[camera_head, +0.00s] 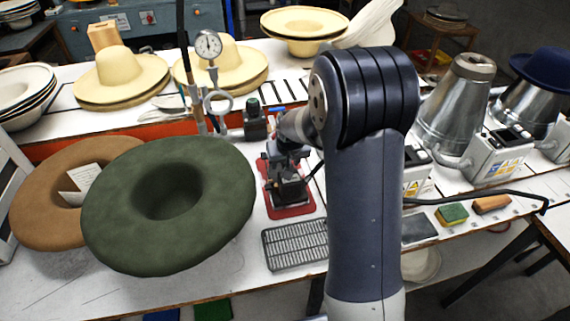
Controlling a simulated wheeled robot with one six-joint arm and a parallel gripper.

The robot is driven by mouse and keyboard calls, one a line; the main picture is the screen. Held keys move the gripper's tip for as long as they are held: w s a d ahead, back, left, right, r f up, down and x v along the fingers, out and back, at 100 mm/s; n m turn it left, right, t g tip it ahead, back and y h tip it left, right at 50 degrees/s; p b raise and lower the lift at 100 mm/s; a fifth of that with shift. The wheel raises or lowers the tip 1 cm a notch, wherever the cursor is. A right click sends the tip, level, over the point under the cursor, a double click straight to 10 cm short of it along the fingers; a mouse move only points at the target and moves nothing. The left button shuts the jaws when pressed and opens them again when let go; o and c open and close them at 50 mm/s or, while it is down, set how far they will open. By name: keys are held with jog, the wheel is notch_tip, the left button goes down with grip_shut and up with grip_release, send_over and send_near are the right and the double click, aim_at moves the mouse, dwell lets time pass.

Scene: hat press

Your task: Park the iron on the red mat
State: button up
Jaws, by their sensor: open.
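The red mat (294,212) lies on the white bench, left of my arm. A dark iron (289,190) appears to stand on the mat, with red showing around its base. My gripper (284,160) is directly above the iron, at its top, and is open. My wrist and upper arm hide part of the iron and the mat's right side. I cannot tell whether the fingers touch the iron's handle.
A grey grid rack (295,244) lies in front of the mat. A green felt hat (215,190) and a brown hat (40,215) lie at left. A gauge (208,45) on a stand rises behind. Metal cones (455,105), a sponge (452,214) and a brush (491,204) are at right.

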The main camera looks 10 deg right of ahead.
jog(key=v, duration=0.9)
jog(key=shift+b, duration=0.3)
jog(key=p+x, duration=0.1)
jog(key=x, duration=1)
jog(key=shift+r, duration=0.15)
